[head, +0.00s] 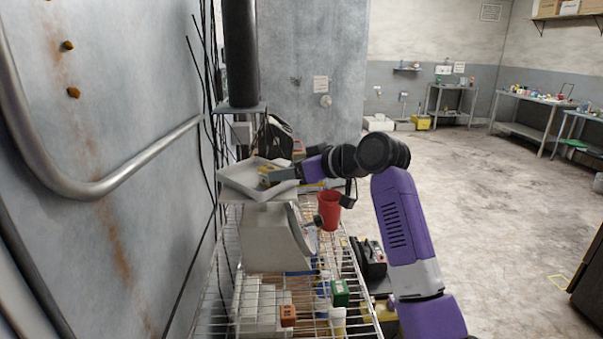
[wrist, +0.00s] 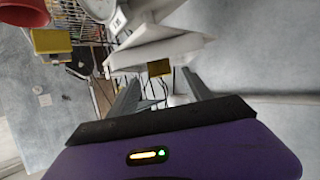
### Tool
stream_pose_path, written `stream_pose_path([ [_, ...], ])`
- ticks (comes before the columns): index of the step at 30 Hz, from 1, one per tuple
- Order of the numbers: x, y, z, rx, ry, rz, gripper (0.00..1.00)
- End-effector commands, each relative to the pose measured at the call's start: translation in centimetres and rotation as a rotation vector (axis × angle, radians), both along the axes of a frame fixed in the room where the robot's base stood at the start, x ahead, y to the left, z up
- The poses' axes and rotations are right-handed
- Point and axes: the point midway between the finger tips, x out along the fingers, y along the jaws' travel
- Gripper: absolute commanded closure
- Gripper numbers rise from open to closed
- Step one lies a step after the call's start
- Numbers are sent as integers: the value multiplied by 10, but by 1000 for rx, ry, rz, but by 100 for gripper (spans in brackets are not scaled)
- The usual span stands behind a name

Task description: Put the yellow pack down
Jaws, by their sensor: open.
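The yellow pack (head: 267,169) is small and shows at the white tray on top of the scale (head: 268,240) in the head view, partly hidden by my gripper (head: 278,175). In the wrist view the yellow pack (wrist: 159,68) lies ahead of my gripper (wrist: 160,88), in line with the gap between its fingers. The fingers are spread apart with nothing gripped between them. The scale's tray (head: 236,184) has a raised rim. I cannot tell exactly how the pack rests against the tray.
A red cup (head: 329,210) is just right of the scale. Below, the wire rack (head: 215,300) holds white boxes, a green box (head: 340,292) and an orange box (head: 288,315). A metal wall (head: 110,220) stands close on the left. Open floor (head: 490,220) lies to the right.

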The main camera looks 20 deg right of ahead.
Motion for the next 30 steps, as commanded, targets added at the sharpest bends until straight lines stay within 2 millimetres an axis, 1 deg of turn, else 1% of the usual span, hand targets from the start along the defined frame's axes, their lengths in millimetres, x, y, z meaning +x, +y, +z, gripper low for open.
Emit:
stream_pose_path([
  [1,-8,-4,2,0,-2,-1,42],
  [3,-18,-9,6,0,-1,-1,42],
  [9,-35,-17,15,0,1,0,42],
  [15,-38,-19,17,0,1,0,42],
  [30,-38,-19,17,0,1,0,42],
])
